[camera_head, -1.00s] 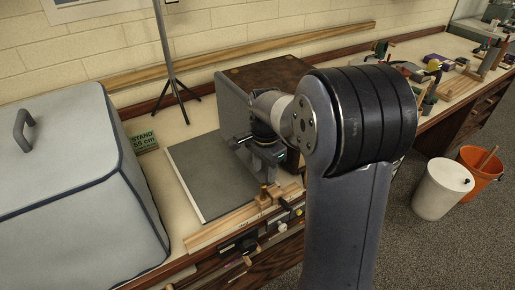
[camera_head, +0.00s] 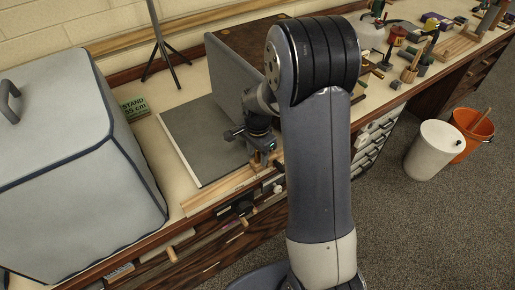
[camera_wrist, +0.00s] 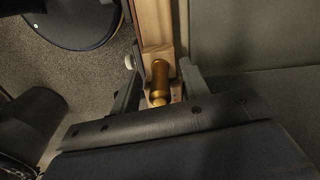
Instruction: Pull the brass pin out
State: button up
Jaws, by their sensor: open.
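The brass pin (camera_wrist: 160,78) shows in the wrist view as a short golden cylinder with a rounded end, set at a wooden block on the wooden rail (camera_wrist: 155,25). My gripper (camera_wrist: 159,72) is open, with one finger on each side of the pin; I cannot tell whether either touches it. In the head view my gripper (camera_head: 259,158) points down at the wooden rail (camera_head: 222,189) along the bench's front edge. The pin is hard to make out there, small and close to the fingers.
A grey flat board (camera_head: 200,140) lies behind the rail. A large grey covered box (camera_head: 70,150) stands to the left, and a brown-topped box (camera_head: 232,65) behind my arm. A tripod stand (camera_head: 165,60) is at the wall. Small knobs and drawers line the bench front.

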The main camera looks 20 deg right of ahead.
grip_shut()
dwell(0.8)
